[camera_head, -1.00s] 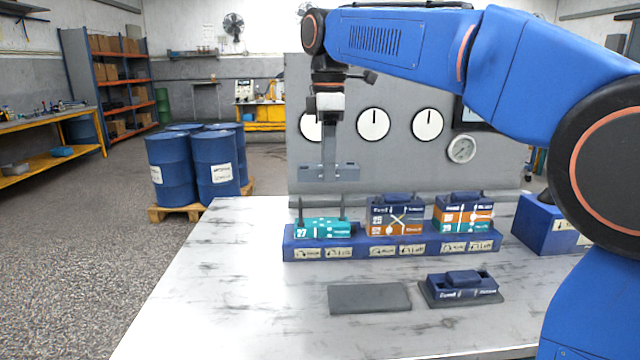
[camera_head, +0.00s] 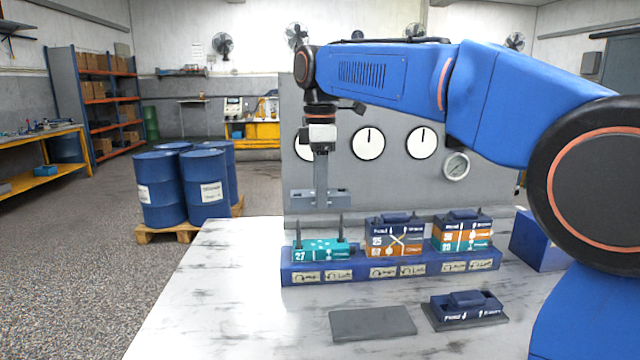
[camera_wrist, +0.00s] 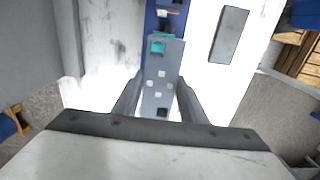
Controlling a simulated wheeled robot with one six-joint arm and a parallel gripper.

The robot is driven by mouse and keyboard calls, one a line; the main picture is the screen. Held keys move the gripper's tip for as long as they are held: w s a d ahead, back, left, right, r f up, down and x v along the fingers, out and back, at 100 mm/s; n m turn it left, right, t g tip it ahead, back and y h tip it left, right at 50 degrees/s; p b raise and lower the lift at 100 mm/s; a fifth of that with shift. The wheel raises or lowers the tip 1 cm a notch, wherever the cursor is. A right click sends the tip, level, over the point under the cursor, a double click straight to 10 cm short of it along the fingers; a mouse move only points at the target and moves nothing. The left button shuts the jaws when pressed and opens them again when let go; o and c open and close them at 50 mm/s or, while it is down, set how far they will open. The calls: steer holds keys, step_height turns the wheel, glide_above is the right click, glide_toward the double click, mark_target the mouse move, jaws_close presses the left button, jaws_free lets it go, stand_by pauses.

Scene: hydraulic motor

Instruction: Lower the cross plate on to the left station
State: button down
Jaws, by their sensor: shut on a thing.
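My gripper (camera_head: 321,190) is shut on a grey plate, which I take to be the cross plate (camera_head: 338,199). In the wrist view the plate (camera_wrist: 155,100) lies between the two fingers (camera_wrist: 160,98) and shows several small pale spots or holes. The left station (camera_head: 318,249) carries a teal block marked 27, with two dark upright rods (camera_head: 340,226) standing from it. The plate hangs roughly level just above the rod tops and appears apart from them. Whether it lines up in depth is hard to tell.
The blue base (camera_head: 355,269) also bears a middle stack (camera_head: 395,240) with a white X and a right stack (camera_head: 463,236). In front lie an empty dark grey pad (camera_head: 372,323) and a navy part (camera_head: 466,308) on its pad. A grey gauge panel (camera_head: 395,185) stands behind.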

glide_toward(320, 244)
steer(key=shift+f, duration=2.6)
steer(key=shift+f, duration=0.6)
steer(key=c, duration=1)
jaws_free()
